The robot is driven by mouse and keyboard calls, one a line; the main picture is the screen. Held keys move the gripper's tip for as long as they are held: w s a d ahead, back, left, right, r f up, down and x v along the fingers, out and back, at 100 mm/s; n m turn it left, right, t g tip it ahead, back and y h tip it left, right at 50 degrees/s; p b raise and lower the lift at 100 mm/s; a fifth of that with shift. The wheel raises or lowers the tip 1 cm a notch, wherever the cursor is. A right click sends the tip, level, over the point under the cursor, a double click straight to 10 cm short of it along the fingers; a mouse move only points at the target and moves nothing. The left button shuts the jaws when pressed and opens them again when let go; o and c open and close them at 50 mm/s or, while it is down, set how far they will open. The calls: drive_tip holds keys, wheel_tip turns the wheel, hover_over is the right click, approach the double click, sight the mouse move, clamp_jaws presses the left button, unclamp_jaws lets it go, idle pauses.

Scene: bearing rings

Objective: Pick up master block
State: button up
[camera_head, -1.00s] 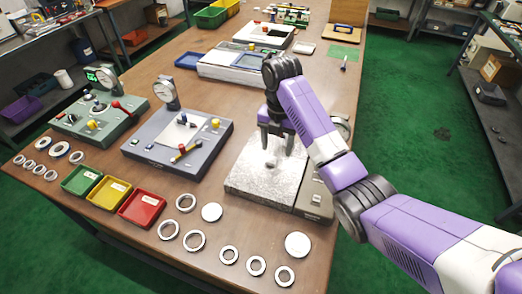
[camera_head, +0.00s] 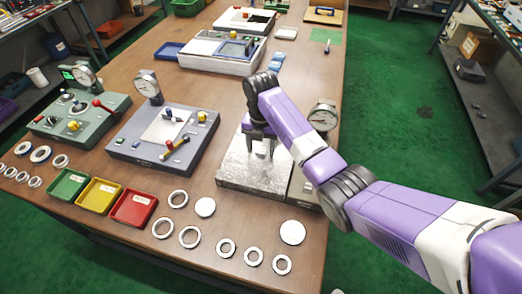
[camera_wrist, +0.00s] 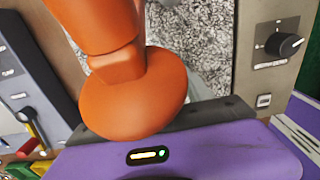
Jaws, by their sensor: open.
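My gripper (camera_head: 261,152) is open above the speckled granite plate (camera_head: 238,178) of the gauge stand, pointing down. In the head view its fingers blend with the grey plate, and whether they touch it I cannot tell. I cannot pick out a master block for certain; the area between and behind the fingers is partly hidden. In the wrist view, a large orange rounded form (camera_wrist: 135,95) covers the middle and hides much of the granite plate (camera_wrist: 215,45). I cannot tell what the orange form is.
A dial gauge (camera_head: 323,116) stands right of the plate. A grey-blue gauge fixture (camera_head: 125,145) is to the left. Red (camera_head: 133,208), yellow (camera_head: 99,195) and green (camera_head: 69,187) bins, several metal rings (camera_head: 189,237) and two pale discs (camera_head: 205,207) (camera_head: 292,232) lie in front.

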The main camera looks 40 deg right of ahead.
clamp_jaws()
drive_tip(key=shift+r, duration=0.1)
